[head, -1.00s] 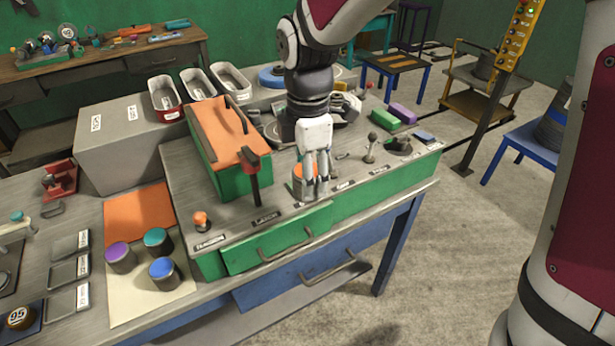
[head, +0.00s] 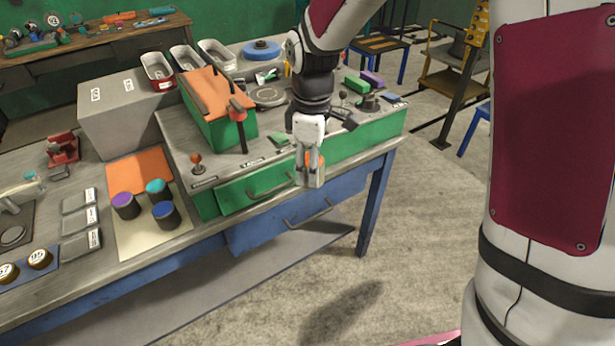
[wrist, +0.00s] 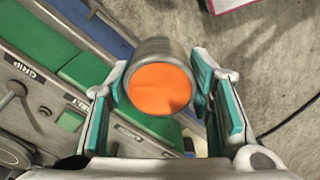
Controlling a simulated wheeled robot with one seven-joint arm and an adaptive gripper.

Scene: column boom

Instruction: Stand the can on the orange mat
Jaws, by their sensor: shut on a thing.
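The can is grey with an orange top (wrist: 160,88). It sits between the two teal-padded fingers in the wrist view. In the head view, a bit of the can's orange (head: 309,158) shows between the fingers, and the rest is mostly hidden. My gripper (head: 311,182) is shut on the can and holds it in the air in front of the green console. The orange mat (head: 138,170) lies on the bench to the left, well apart from my gripper. Its visible surface is bare.
A cream mat (head: 150,238) adjoins the orange one and bears purple-topped (head: 124,204), teal-topped (head: 158,192) and blue-topped (head: 165,214) cans. The green console (head: 255,190), with a red-ended lever (head: 240,125) and a small orange-knobbed joystick (head: 197,163), stands between my gripper and the mats.

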